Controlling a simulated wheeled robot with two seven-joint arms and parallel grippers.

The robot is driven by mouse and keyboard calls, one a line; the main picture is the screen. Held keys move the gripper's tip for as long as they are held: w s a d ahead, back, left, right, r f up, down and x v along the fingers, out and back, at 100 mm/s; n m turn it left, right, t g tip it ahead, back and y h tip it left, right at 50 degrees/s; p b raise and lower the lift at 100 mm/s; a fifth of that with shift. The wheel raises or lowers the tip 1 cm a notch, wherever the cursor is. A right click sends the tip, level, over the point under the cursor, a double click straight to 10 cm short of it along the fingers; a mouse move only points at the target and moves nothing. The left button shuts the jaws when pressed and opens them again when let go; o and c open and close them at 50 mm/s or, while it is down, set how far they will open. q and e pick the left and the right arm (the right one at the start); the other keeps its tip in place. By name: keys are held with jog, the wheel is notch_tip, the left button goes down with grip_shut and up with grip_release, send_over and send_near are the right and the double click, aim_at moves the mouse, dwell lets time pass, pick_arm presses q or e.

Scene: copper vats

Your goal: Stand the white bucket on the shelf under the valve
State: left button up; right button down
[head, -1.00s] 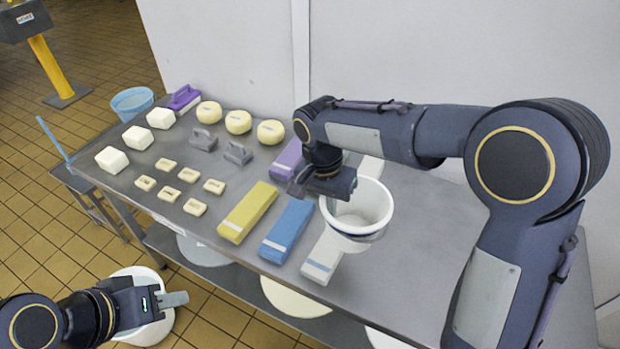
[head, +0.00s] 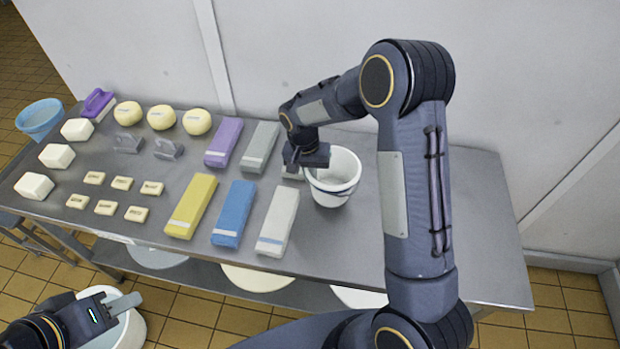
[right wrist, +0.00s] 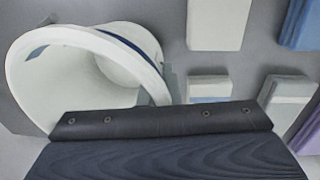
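The white bucket (head: 343,182) is upright over the right part of the steel table, right of the sponge blocks. It has a blue band. I cannot tell if its base touches the table. My right gripper (head: 308,158) is at its left rim and appears shut on the rim; the fingertips are hidden. In the right wrist view the bucket (right wrist: 75,75) shows its open mouth, right against the dark gripper body. My left gripper (head: 122,303) is low at bottom left, away from the table; its finger opening is unclear. No valve or shelf under one is visible.
The steel table (head: 345,245) carries cheeses, soaps, brushes and coloured blocks, with a white block (head: 278,222) near the bucket. Its right end is clear. White tubs (head: 258,278) stand beneath it. Another white tub (head: 130,330) is on the floor by my left gripper. A wall stands behind.

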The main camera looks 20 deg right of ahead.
notch_tip(320, 180, down, 2)
jog(key=shift+f, duration=0.3)
jog(key=shift+f, duration=0.1)
jog(key=c, duration=1.6)
grip_release()
jog(key=shift+a, duration=0.1)
jog(key=shift+c, duration=0.2)
